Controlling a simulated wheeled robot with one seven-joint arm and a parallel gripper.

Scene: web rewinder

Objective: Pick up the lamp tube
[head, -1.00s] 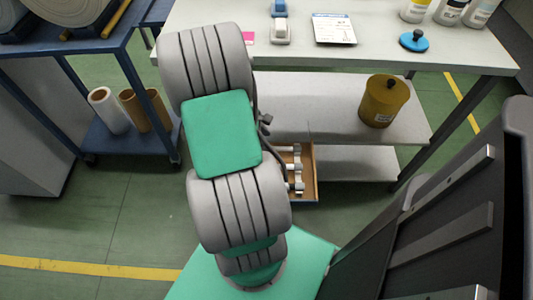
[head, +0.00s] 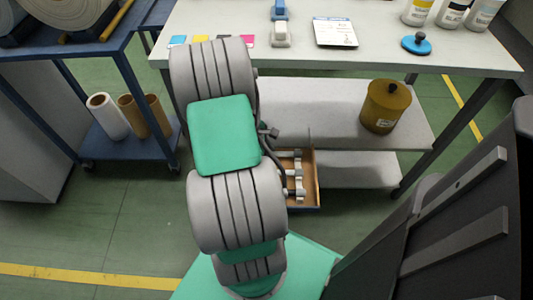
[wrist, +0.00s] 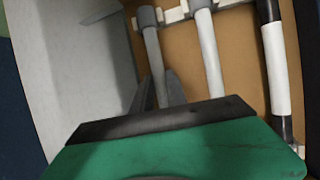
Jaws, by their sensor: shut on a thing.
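In the wrist view my gripper (wrist: 160,92) has its grey fingers either side of a thin grey tube with a grey end cap, the lamp tube (wrist: 153,55), and is shut on it. This tube is the leftmost in an open box (wrist: 120,50) with a brown floor. A white tube (wrist: 208,55) lies beside it, and a white tube with black ends (wrist: 276,70) lies at the right. In the head view the box (head: 316,185) shows partly past my arm, which hides my gripper.
The box is by the lower shelf (head: 350,170) of a grey bench (head: 375,50). An ochre canister (head: 385,105) stands on the upper shelf. Bottles and a blue-handled item (head: 417,43) are on the bench top. A blue cart (head: 90,60) with cardboard rolls stands left.

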